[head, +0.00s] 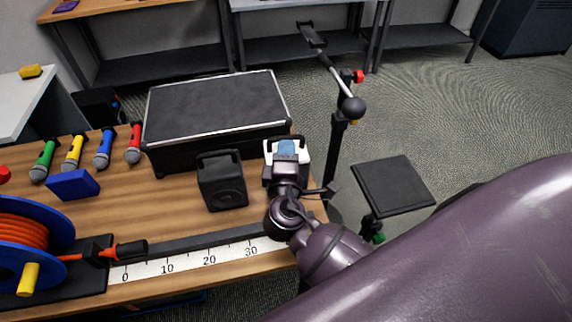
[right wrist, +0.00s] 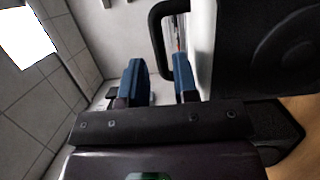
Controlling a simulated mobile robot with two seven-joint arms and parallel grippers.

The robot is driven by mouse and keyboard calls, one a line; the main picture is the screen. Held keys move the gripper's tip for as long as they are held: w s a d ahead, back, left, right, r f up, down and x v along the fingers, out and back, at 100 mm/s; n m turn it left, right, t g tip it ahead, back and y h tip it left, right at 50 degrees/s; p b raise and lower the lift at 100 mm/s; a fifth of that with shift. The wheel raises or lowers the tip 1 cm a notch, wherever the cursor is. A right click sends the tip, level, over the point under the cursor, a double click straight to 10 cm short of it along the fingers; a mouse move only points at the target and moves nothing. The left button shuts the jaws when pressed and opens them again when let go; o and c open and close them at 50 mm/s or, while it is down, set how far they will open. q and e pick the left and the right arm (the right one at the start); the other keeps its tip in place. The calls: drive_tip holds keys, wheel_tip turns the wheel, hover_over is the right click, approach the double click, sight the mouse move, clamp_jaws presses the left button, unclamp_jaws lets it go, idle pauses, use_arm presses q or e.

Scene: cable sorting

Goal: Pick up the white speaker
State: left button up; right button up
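The white speaker (head: 269,153) stands at the right end of the wooden table, mostly hidden behind my right gripper (head: 286,150). In the right wrist view its white body (right wrist: 201,45) shows with a black handle (right wrist: 155,40) on it. The blue fingers of my right gripper (right wrist: 160,85) are apart there. The handle's bar appears between them or just beyond them; I cannot tell whether they touch it. My left gripper is not in view.
A black speaker (head: 222,182) stands close on the left, and it also shows in the right wrist view (right wrist: 262,40). A black case (head: 215,110) lies behind. Several microphones (head: 103,147), a blue box (head: 73,185) and a cable reel (head: 30,245) are at left. A microphone stand (head: 338,150) rises at right.

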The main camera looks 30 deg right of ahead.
drive_tip(key=shift+x, duration=1.6)
drive_tip(key=shift+a, duration=0.1)
clamp_jaws()
drive_tip(key=shift+f, duration=0.15)
